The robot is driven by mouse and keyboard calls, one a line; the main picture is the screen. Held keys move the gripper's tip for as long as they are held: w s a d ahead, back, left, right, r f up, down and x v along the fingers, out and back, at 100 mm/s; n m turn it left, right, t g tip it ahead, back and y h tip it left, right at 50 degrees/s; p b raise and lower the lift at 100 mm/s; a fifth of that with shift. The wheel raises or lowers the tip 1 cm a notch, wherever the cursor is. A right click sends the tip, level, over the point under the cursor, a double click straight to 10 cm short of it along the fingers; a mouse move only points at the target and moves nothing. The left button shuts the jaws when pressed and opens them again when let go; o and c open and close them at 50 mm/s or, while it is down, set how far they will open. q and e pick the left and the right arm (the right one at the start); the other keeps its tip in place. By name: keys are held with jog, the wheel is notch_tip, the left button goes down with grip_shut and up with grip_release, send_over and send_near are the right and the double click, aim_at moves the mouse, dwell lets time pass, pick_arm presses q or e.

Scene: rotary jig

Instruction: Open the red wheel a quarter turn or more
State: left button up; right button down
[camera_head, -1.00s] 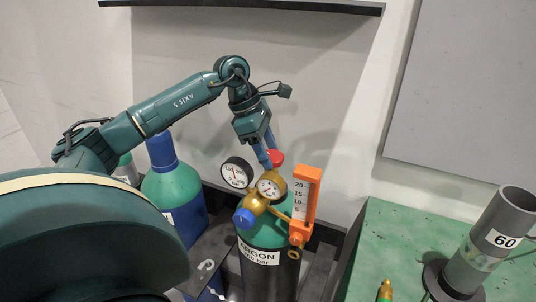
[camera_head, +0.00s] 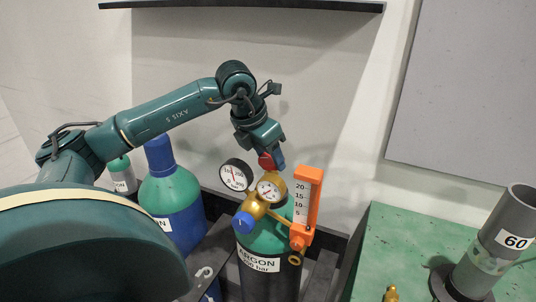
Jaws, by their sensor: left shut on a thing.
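The red wheel (camera_head: 266,161) sits on top of the valve of the argon cylinder (camera_head: 268,264), which has a green shoulder and dark body. My left gripper (camera_head: 272,160) comes down from above and is shut on the red wheel, whose far side is partly hidden by the fingers. A brass regulator (camera_head: 254,208) with a blue knob (camera_head: 243,223) and two round gauges (camera_head: 236,175) is mounted just below the wheel. An orange flowmeter (camera_head: 307,205) stands upright at its right. My right gripper is not in view.
A blue and green cylinder (camera_head: 172,200) stands left of the argon cylinder, with a smaller one (camera_head: 121,175) behind it. A green bench (camera_head: 400,235) at right holds a grey tube (camera_head: 500,240) marked 60 and a small brass fitting (camera_head: 391,294). A dark shelf edge (camera_head: 240,5) hangs above.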

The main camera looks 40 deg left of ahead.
pick_arm(q)
jog(key=shift+n+y, duration=0.3)
jog(key=shift+n, duration=0.5)
jog(key=o, duration=1)
jog(key=shift+c, duration=0.2)
jog(key=v, duration=1.3)
jog(key=shift+p, duration=0.3)
